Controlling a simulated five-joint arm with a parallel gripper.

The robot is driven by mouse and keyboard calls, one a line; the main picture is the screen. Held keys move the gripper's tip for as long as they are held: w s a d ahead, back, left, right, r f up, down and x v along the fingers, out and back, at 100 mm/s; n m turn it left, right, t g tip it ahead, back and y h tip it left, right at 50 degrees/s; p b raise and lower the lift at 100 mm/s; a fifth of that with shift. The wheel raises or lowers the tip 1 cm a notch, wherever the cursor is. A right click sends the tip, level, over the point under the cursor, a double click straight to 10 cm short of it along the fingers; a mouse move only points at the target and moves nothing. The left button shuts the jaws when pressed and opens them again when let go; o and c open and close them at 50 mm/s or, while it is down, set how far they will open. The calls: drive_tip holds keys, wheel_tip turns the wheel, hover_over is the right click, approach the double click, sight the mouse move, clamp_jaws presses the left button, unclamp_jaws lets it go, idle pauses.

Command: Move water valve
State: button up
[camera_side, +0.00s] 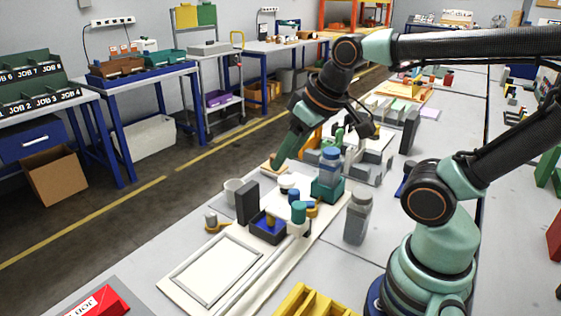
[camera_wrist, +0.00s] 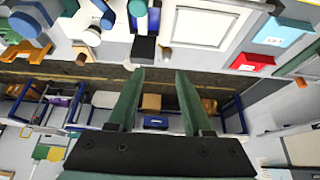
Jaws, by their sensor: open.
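My gripper (camera_side: 281,160) hangs tilted downward over the far edge of the plotter bench. In the wrist view its two green fingers (camera_wrist: 160,74) are apart with nothing held between them. I cannot tell for certain which part is the water valve. A small grey knob on an orange base (camera_side: 213,222) sits near the bench's far edge, left of the gripper. A blue-topped bottle (camera_side: 329,166) stands in a green holder (camera_side: 327,190). Several small blue, green and white capped pieces (camera_side: 299,212) stand in front of it.
A dark upright block (camera_side: 247,203) and a white cup (camera_side: 233,190) stand between the gripper and the knob. A grey bottle (camera_side: 358,218) stands nearer my base.

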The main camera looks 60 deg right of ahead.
drive_tip(key=o, duration=0.3)
drive_tip(key=n+g, duration=0.5)
drive_tip(key=g, duration=0.1)
hover_over(294, 190)
wheel_tip(294, 190, down, 8)
drive_tip(key=r, duration=0.1)
wheel_tip(294, 190, down, 13)
drive_tip(key=shift+r, duration=0.2)
clamp_jaws()
